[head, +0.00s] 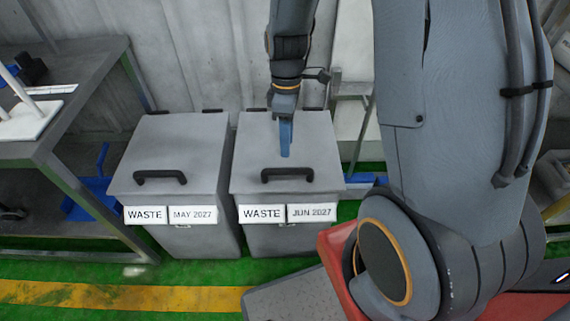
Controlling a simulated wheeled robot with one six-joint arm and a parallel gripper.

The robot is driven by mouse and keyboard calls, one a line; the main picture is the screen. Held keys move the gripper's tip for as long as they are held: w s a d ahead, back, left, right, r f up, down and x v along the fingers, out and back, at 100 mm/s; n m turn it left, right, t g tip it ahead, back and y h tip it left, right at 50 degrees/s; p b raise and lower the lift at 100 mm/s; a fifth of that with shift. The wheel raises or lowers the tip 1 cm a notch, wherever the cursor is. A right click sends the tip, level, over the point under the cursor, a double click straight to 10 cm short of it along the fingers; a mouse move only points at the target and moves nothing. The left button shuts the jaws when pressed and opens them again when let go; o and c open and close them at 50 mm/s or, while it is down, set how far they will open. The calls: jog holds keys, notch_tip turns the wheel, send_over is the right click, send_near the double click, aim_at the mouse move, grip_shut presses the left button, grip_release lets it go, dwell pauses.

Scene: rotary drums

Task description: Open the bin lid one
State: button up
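Two grey waste bins stand side by side against the wall, both with lids closed. The left bin lid (176,145) has a black handle (160,176) near its front edge and labels reading WASTE and MAY 2027 below. The right bin lid (310,150) has a black handle (287,174) and labels reading WASTE and JUN 2027. My gripper (286,150) points down over the right bin lid, behind its handle in the picture. It appears apart from the handle. Only one narrow blue finger shape shows, so its opening is not visible.
A grey workbench (75,125) with a white item (28,119) on it stands at the left. Blue objects (92,190) lie under it. A yellow floor stripe (120,294) runs across the green floor in front of the bins. My arm fills the right side.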

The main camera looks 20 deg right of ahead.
jog(key=shift+s+a+f+n+p, duration=0.15)
jog(key=shift+f+n, duration=0.35)
jog(key=shift+f, duration=2.05)
jog(key=shift+s+a+f+n+p, duration=0.15)
jog(key=shift+f+n, duration=0.35)
jog(key=shift+f, duration=2)
jog(key=shift+w, duration=0.1)
grip_shut()
